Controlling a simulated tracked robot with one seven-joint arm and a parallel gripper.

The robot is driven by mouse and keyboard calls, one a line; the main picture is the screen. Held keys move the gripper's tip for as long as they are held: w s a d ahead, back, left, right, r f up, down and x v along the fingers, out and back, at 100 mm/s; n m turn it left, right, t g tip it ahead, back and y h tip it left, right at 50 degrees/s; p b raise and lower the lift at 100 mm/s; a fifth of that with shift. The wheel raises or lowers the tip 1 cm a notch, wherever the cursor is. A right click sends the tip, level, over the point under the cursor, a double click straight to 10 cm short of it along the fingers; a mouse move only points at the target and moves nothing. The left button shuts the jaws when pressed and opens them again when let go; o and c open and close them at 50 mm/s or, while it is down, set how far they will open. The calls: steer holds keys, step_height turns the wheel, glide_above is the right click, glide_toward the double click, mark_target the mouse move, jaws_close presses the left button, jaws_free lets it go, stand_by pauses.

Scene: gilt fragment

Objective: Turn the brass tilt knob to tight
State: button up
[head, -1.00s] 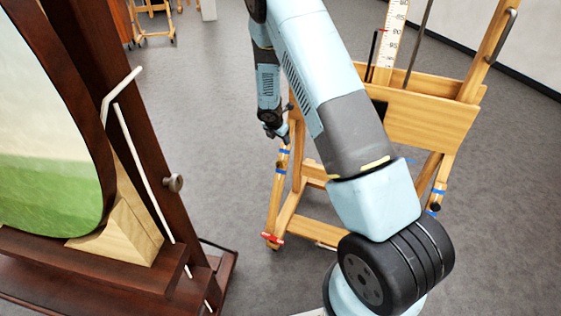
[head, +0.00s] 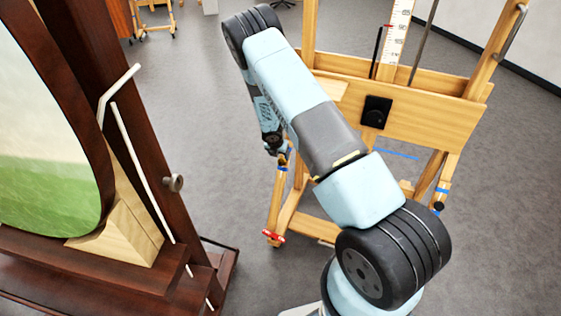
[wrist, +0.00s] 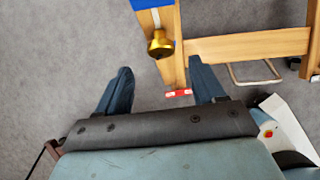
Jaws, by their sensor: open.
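The brass knob (wrist: 160,45) shows in the wrist view as a gold, rounded knob on the light wooden easel's leg, just below a blue band. My gripper (wrist: 161,68) is open and empty, its two dark fingers wide apart. In the picture the knob lies just beyond the gap between the fingertips, and neither finger appears to touch it. In the head view my gripper (head: 275,149) is beside the upper part of the easel's left leg (head: 278,200). I cannot make out the brass knob there. Its tight or loose setting cannot be read.
The light wooden easel (head: 440,115) carries a black square piece (head: 376,111) and a white scale (head: 396,38). A red marker (head: 272,237) is at its left foot. A dark wooden easel (head: 150,150) with a painting stands at left. Grey floor (head: 215,120) lies clear between them.

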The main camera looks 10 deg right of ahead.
mark_target(281, 161)
steer(key=shift+x, duration=3.45)
steer(key=c, duration=1)
